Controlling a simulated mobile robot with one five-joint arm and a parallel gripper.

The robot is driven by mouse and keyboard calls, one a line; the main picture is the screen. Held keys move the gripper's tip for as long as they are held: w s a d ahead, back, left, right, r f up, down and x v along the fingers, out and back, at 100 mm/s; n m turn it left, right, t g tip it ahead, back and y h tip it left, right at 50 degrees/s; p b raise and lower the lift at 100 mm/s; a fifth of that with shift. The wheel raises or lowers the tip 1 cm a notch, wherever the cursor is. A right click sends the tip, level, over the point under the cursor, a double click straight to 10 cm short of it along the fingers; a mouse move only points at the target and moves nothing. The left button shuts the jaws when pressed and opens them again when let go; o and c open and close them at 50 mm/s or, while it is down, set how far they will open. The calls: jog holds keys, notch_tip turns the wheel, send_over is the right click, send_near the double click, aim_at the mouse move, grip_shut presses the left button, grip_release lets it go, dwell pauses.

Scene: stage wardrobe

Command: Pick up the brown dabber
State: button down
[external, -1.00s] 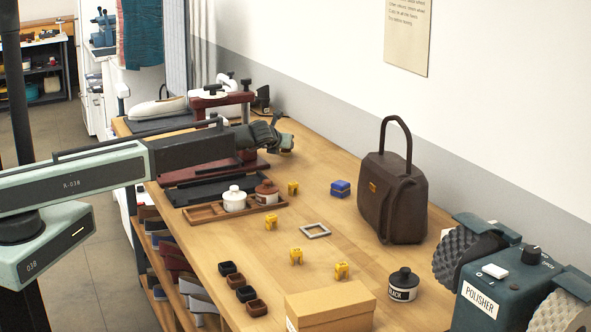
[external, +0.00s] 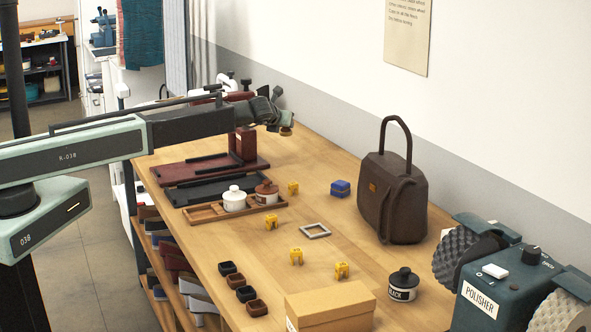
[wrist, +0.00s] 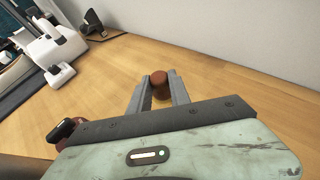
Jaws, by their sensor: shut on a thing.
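My gripper (external: 276,124) is raised above the far part of the bench, to the right of the dark red press stand. It is shut on a small brown dabber (external: 286,131), which hangs at the fingertips clear of the bench top. In the wrist view the dabber (wrist: 160,85) shows as a rounded reddish-brown piece between the two grey fingers (wrist: 159,92). Its lower part is partly hidden by the fingers and the gripper body.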

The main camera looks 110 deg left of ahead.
aim_at(284, 129)
notch_tip(284, 129, up, 21)
jog(key=p, duration=1.9)
jog(key=shift+f, duration=0.15)
jog(key=shift+f, duration=0.1)
